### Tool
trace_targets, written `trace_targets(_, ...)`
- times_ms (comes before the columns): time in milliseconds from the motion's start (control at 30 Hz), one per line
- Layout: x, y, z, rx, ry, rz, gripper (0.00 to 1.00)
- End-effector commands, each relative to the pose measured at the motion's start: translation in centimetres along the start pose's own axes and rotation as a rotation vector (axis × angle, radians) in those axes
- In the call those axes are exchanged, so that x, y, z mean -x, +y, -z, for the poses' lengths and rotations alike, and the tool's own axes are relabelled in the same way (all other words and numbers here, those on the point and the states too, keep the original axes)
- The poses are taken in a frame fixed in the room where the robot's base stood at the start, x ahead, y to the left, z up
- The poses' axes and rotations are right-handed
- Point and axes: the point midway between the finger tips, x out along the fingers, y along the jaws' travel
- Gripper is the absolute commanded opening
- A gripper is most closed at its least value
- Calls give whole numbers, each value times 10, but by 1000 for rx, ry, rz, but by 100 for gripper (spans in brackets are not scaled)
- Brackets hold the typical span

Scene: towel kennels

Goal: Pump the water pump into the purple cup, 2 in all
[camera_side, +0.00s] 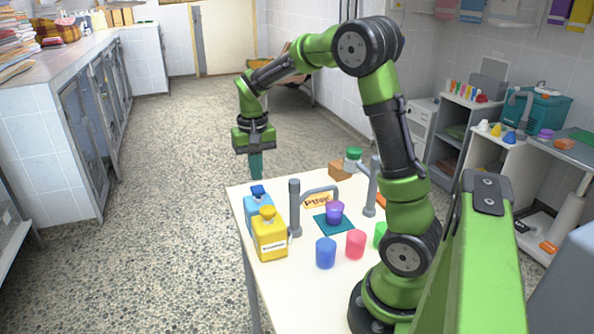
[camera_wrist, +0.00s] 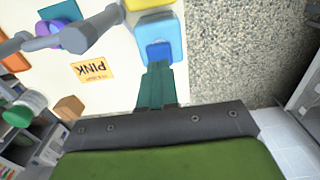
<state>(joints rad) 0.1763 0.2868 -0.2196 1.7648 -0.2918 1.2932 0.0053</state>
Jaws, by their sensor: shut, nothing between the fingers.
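The purple cup (camera_side: 335,214) stands upright on a teal mat (camera_side: 321,226) in the middle of the white table; it also shows in the wrist view (camera_wrist: 75,41), partly behind a grey post. A blue pump bottle (camera_side: 257,208) stands at the table's left edge, next to a yellow pump bottle (camera_side: 270,240) with an unreadable label. The wrist view shows the blue bottle (camera_wrist: 159,50) just beyond my fingertips. No label readable here tells which is the water pump. My gripper (camera_side: 256,174) is shut and empty, pointing down above the table's far left corner; touching is not visible.
Grey posts (camera_side: 294,212) with a bent pipe stand beside the purple cup. Blue (camera_side: 326,254), red (camera_side: 355,244) and green (camera_side: 380,235) cups stand nearer. A "PINK" card (camera_wrist: 92,70), a brown block (camera_side: 340,170) and a green-lidded jar (camera_side: 353,160) are at the back.

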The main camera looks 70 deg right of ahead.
Motion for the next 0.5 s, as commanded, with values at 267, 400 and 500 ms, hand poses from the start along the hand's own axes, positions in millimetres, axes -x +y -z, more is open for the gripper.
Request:
trace_targets(267, 29, 0, 0, 0, 2, 1, 0)
trace_targets(400, 42, 0, 0, 1, 2, 1, 0)
trace_targets(500, 48, 0, 0, 1, 2, 1, 0)
